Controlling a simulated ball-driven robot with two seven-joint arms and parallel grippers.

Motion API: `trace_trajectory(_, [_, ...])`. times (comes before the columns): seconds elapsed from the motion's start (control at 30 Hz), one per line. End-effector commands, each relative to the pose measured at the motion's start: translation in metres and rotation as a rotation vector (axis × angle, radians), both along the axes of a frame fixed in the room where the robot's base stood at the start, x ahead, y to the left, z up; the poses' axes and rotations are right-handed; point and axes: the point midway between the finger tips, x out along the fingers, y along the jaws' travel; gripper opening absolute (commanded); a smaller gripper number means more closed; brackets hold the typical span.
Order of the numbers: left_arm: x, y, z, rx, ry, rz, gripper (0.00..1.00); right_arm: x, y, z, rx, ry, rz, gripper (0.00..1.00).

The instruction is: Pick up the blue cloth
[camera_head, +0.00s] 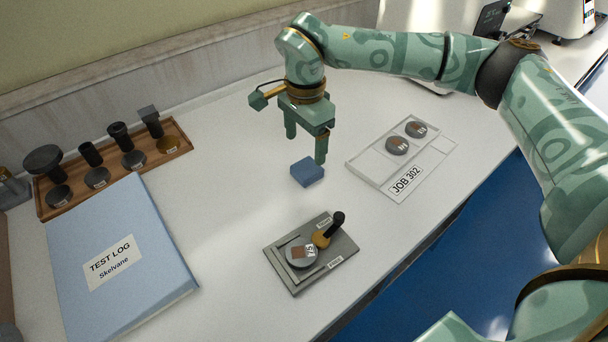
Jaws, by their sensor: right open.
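The blue cloth (307,172) is a small folded block lying on the white bench top near the middle of the view. My right gripper (306,148) points downward just above and behind the cloth. Its two fingers are spread apart with nothing between them. One fingertip shows close to the back right edge of the cloth; I cannot tell whether it touches. The left gripper does not show.
A grey fixture (283,266) with a sample disc and a black-handled part stands in front of the cloth. A JOB 302 tray (372,166) with two discs lies to the right. A blue TEST LOG binder (150,285) and a wooden rack (183,146) stand left.

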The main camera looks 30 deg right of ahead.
Motion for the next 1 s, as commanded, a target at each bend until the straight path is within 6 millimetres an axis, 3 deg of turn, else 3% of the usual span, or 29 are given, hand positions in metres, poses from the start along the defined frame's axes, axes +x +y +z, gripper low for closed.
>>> trace_trajectory(0.03, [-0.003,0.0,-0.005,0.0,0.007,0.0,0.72,0.0,0.0,-0.013,0.001,0.005,0.0,0.76])
trace_trajectory(0.27, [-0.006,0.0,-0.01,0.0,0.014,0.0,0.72,0.0,-0.001,-0.026,0.0,0.0,0.0,0.76])
trace_trajectory(0.53, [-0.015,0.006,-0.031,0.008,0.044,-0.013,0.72,-0.002,-0.005,-0.071,0.0,0.006,0.001,0.76])
trace_trajectory(0.8, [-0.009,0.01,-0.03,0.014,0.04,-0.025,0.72,-0.001,-0.005,-0.072,0.0,-0.002,0.0,0.76])
trace_trajectory(1.0, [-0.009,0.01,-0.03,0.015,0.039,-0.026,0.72,-0.001,-0.005,-0.072,0.0,-0.002,0.0,0.29])
